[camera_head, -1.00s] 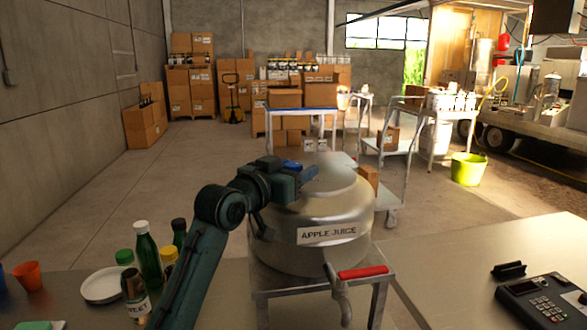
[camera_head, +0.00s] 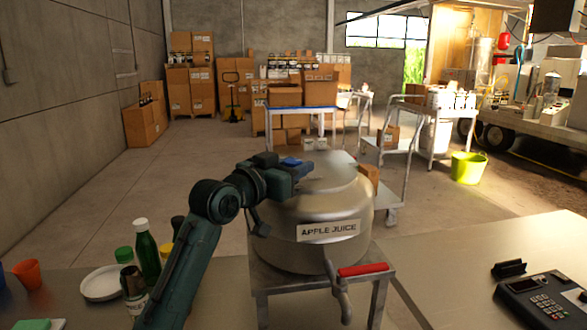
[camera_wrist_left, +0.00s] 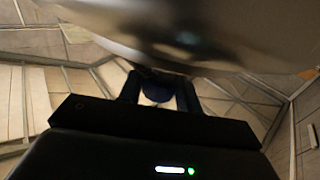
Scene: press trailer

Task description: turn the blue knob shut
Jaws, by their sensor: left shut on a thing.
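The blue knob (camera_head: 291,162) is on top of the steel apple juice tank (camera_head: 325,215), at its left side in the head view. My left gripper (camera_head: 298,170) reaches over the tank top from the left and is shut on the blue knob. In the left wrist view the knob (camera_wrist_left: 157,94) shows as a dark blue round shape between the two fingers. Most of the knob is hidden by the gripper in the head view, so its exact angle cannot be told. My right gripper is not in view.
The tank stands on a metal stand with a red-handled tap (camera_head: 363,269) in front. Bottles (camera_head: 147,255) and a white plate (camera_head: 101,283) stand on the left counter by my arm. A card terminal (camera_head: 540,298) lies on the right counter. Carts and boxes stand behind.

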